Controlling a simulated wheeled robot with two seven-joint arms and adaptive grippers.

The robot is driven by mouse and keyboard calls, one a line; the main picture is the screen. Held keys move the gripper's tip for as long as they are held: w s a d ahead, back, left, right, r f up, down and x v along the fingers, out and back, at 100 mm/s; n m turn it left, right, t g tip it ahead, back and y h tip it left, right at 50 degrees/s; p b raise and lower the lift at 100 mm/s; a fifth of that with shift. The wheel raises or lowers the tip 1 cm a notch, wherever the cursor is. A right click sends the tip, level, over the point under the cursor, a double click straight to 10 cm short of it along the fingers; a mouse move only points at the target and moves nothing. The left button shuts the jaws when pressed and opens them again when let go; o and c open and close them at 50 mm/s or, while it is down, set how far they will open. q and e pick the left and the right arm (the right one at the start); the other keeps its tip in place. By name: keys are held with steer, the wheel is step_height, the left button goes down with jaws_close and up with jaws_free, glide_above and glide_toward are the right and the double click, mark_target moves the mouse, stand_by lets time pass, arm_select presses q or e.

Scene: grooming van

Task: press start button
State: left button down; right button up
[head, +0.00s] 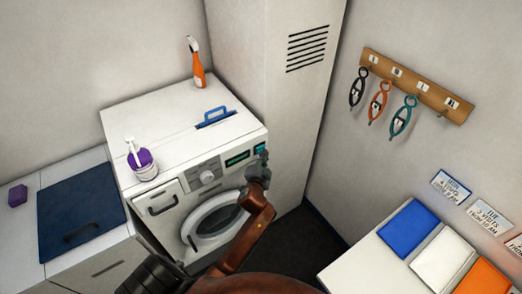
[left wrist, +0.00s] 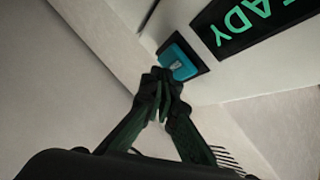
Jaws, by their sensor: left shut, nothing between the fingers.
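The washing machine (head: 215,190) stands against the wall, with a round glass door, a dial (head: 207,177) and a dark display (head: 237,158) on its front panel. The start button (head: 260,148) is teal, at the right end of that panel. In the left wrist view the teal button (left wrist: 179,61) sits in a dark frame beside the display (left wrist: 250,25), which shows green letters "ADY". My left gripper (head: 262,158) is shut and empty. In the left wrist view its fingertips (left wrist: 163,80) are at the button's lower edge; I cannot tell whether they touch it. My right gripper is not seen.
An orange spray bottle (head: 198,66), a purple-and-white pump bottle (head: 141,158) and a blue handle (head: 215,115) are on the machine's top. A tall white cabinet (head: 280,95) stands close on the right. Coloured folders (head: 442,258) lie on a counter at lower right.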

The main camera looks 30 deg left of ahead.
arm_select(q)
steer(key=shift+a, duration=0.1)
stand_by(0.3)
steer(key=shift+w+a, duration=0.25)
steer(key=shift+a, duration=0.25)
stand_by(0.5)
steer(key=shift+d, duration=0.1)
stand_by(0.3)
steer(key=shift+s+d+p, duration=0.35)
steer(key=shift+d, duration=0.4)
steer(key=shift+s+d, duration=0.35)
steer(key=shift+d, duration=0.45)
steer(key=shift+s+d, duration=0.3)
steer(key=shift+d, duration=0.45)
steer(key=shift+s+d, duration=0.35)
steer(key=shift+d, duration=0.45)
